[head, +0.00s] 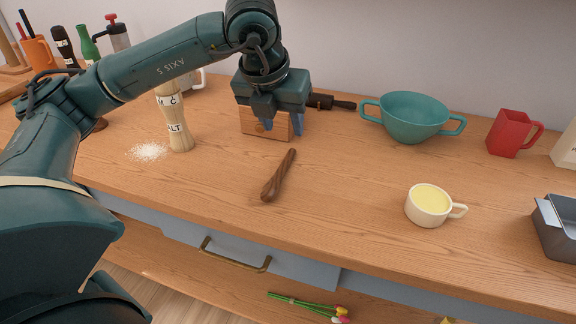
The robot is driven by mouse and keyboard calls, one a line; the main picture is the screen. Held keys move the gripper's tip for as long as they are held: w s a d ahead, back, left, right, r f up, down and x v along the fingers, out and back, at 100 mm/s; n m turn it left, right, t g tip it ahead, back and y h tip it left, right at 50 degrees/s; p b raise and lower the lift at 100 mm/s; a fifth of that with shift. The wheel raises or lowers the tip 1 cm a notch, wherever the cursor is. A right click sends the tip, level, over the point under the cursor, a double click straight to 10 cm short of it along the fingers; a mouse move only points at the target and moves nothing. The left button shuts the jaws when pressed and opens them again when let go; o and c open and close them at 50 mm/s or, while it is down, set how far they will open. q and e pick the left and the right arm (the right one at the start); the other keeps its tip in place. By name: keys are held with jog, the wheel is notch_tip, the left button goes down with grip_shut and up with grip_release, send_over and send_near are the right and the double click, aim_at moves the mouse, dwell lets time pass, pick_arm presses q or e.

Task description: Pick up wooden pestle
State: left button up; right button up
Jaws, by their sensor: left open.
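A dark brown wooden pestle (279,176) lies on the wooden counter near its front edge. Its thicker end points toward the front and its thin end toward the back. My left gripper (280,126) comes in from the left and points down. It is open and empty, behind the pestle and apart from it, in front of a small wooden box with a knob (251,122) that it partly hides. My right gripper does not show.
A teal two-handled bowl (413,117), a red mug (510,134) and a cream cup with yellow contents (429,205) stand to the right. The counter around the pestle is clear.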

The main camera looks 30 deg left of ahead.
pick_arm(q)
send_over(285, 161)
jog(key=s, duration=0.2)
jog(key=shift+y, duration=0.3)
jog(key=f, duration=0.6)
jog(key=shift+s+d+f, duration=0.15)
jog(key=shift+d+f, duration=0.15)
jog(key=shift+p+x, duration=0.35)
jog(key=shift+x, duration=2.6)
jog(key=shift+s, duration=0.1)
jog(key=shift+f+b, duration=0.2)
jog(key=shift+b, duration=0.2)
grip_shut()
